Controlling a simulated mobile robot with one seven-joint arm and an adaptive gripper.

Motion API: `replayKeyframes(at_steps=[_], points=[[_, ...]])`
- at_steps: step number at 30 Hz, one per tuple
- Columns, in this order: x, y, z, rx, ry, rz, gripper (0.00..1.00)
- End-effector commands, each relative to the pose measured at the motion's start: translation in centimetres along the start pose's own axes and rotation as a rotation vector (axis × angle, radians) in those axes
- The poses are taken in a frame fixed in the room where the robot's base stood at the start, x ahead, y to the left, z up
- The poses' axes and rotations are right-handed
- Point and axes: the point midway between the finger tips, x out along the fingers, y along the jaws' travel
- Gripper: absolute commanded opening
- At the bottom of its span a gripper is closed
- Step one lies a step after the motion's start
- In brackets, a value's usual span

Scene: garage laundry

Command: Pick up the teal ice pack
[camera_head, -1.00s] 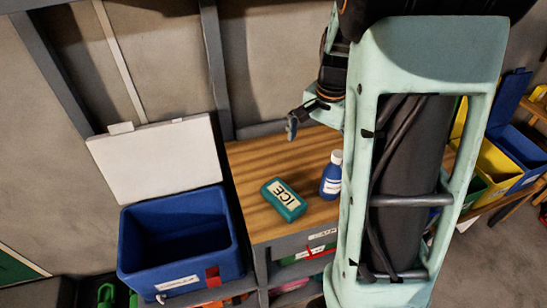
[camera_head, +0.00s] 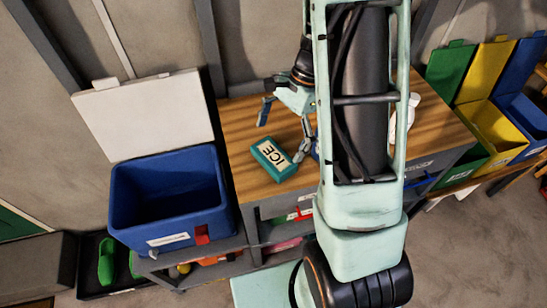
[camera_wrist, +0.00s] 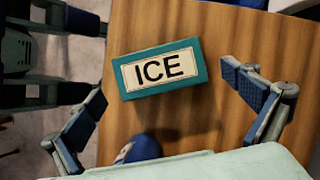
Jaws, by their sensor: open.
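The teal ice pack (camera_head: 273,160) lies flat on the wooden table top, its cream label reading ICE facing up. In the wrist view the ice pack (camera_wrist: 160,69) sits beyond and between the two spread fingers. My gripper (camera_head: 284,128) is open and empty, above the table just behind and to the right of the ice pack. Its fingertips also show in the wrist view (camera_wrist: 168,92), apart from the pack on both sides.
A blue cooler (camera_head: 170,205) with its white lid (camera_head: 143,116) open stands left of the table (camera_head: 240,125). A blue bottle (camera_wrist: 139,148) stands near my gripper, partly hidden. Green, yellow (camera_head: 492,132) and blue bins stand at the right.

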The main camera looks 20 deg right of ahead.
Motion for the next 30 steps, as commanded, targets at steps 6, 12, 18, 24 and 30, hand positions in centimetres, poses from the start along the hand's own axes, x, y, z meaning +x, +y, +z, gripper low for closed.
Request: replayKeyframes(at_steps=[6, 12, 18, 24, 30], points=[[2.6, 0.3, 0.0, 0.001, -0.002, 0.005, 1.0], [5.0, 0.3, -0.1, 0.001, 0.0, 0.002, 1.0], [5.3, 0.3, -0.1, 0.0, 0.001, 0.001, 1.0], [5.3, 0.3, -0.1, 0.0, 0.001, 0.001, 0.85], [5.3, 0.3, -0.1, 0.0, 0.001, 0.001, 0.63]])
